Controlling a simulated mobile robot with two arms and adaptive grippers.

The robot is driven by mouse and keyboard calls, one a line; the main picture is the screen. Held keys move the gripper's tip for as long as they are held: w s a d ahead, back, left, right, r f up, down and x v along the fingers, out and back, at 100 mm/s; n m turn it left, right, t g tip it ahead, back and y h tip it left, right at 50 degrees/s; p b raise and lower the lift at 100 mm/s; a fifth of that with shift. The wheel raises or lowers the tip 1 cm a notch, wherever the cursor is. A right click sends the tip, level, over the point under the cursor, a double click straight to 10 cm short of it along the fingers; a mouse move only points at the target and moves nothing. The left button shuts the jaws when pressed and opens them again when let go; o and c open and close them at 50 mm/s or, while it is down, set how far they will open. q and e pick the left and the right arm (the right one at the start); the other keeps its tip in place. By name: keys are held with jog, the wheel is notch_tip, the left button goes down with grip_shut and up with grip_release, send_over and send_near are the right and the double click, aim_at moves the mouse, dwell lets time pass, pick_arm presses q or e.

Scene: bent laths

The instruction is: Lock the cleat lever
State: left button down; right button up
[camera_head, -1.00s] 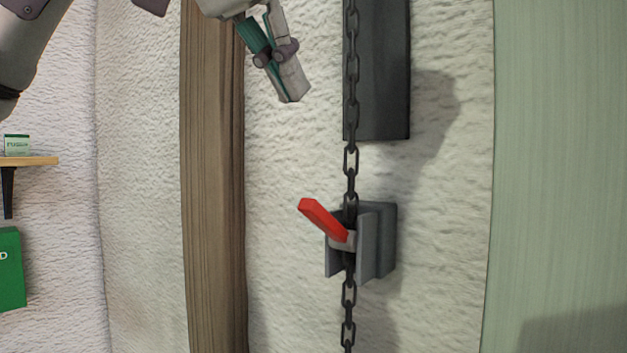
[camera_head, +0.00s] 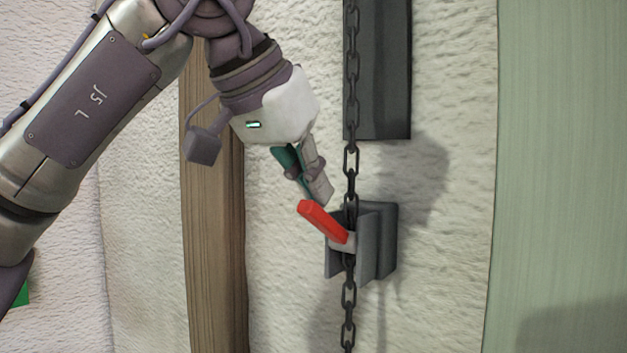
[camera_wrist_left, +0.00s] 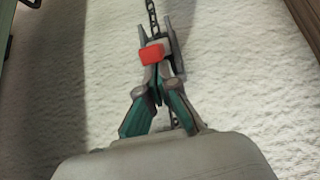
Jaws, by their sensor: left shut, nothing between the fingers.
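The red cleat lever (camera_head: 322,221) slants up and to the left out of the grey cleat (camera_head: 376,243) on the wall. A dark chain (camera_head: 349,297) runs vertically through the cleat. My left gripper (camera_head: 322,198) is shut and empty, its fingertips just above the lever's upper part; I cannot tell whether they touch it. In the left wrist view the shut fingertips (camera_wrist_left: 155,80) lie right by the red lever end (camera_wrist_left: 151,54), with the cleat (camera_wrist_left: 176,57) behind. My right gripper is not in view.
A dark box-shaped housing (camera_head: 390,70) is on the wall above the cleat, behind the chain. A wooden post (camera_head: 212,260) stands to the left, and a pale green panel (camera_head: 560,180) to the right. The wall right of the cleat is clear.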

pick_arm(q)
jog(key=shift+w+d, duration=0.1)
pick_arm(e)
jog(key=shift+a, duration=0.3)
pick_arm(q)
jog(key=shift+f, duration=0.1)
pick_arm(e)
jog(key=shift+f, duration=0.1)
